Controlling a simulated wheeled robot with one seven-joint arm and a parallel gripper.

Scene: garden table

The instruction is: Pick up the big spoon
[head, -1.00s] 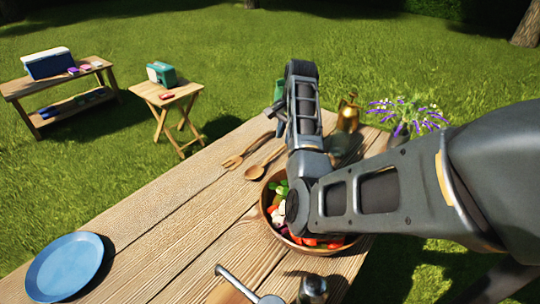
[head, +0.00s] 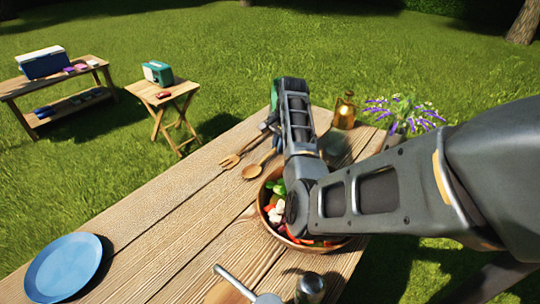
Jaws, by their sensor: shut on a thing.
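The big wooden spoon (head: 252,171) lies on the table beyond the bowl, its bowl end toward the front left. Its handle runs up to the right, to my gripper (head: 272,132). My gripper is low over the far part of the table, its dark fingers shut on the spoon's handle; the exact contact is small and partly hidden by my arm. The spoon still looks down at table level. A wooden fork (head: 230,160) lies just left of the spoon, its handle end close to the fingers.
A bowl of vegetables (head: 265,199) stands under my arm. A brass bottle (head: 344,112) and purple flowers (head: 405,115) stand at the right. A blue plate (head: 66,266) and a grey metal handle (head: 234,282) are at the front. The table's left middle is clear.

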